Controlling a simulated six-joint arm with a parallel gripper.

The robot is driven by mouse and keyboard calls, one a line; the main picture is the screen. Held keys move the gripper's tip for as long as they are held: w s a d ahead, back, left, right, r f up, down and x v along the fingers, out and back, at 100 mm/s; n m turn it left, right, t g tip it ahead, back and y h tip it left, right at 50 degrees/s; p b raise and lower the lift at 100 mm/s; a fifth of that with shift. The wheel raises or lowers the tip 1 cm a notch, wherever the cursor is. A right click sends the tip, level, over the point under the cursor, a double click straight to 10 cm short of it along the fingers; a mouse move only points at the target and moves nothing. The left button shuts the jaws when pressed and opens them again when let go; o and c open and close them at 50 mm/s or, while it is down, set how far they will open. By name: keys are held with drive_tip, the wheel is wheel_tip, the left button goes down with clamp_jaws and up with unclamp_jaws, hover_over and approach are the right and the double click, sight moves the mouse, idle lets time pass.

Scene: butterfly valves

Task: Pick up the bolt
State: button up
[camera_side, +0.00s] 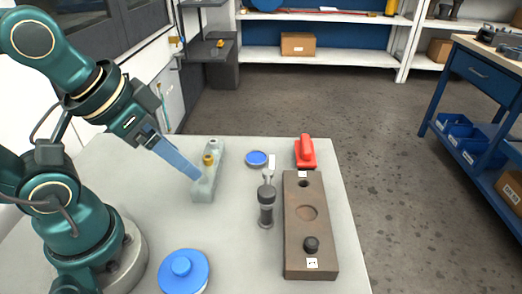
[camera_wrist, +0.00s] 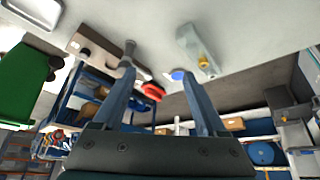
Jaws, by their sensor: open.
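My gripper (camera_side: 198,178) has long blue fingers, which reach down toward the pale grey-green block (camera_side: 204,185). In the wrist view the gripper (camera_wrist: 157,72) shows its two fingers apart with nothing between the tips. A small brass-coloured piece (camera_side: 208,159) stands on the pale block, just beyond the fingertips; it also shows in the wrist view (camera_wrist: 203,62). I cannot tell for sure which piece is the bolt.
A red-handled object (camera_side: 305,152) and a small blue disc (camera_side: 256,159) lie at the back of the table. A larger blue round part (camera_side: 184,271) lies at the front. The table (camera_side: 235,245) is clear between them.

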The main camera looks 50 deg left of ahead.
idle(0.3)
drive_tip(key=w+a+r+m, duration=0.1)
drive_tip(key=w+a+r, duration=0.1)
drive_tip(key=w+r, duration=0.3)
drive_tip(key=n+g, duration=0.2)
drive_tip(key=g, duration=0.3)
approach(213, 141)
drive_tip(key=w+d, duration=0.1)
drive_tip(key=shift+g, duration=0.3)
drive_tip(key=f, duration=0.5)
drive_tip(key=a+f, duration=0.1)
drive_tip(key=f, duration=0.1)
drive_tip(key=shift+s+f, duration=0.3)
drive_tip(key=shift+f, duration=0.1)
drive_tip(key=shift+a+f, duration=0.1)
drive_tip(key=shift+f, duration=0.25)
clamp_jaws()
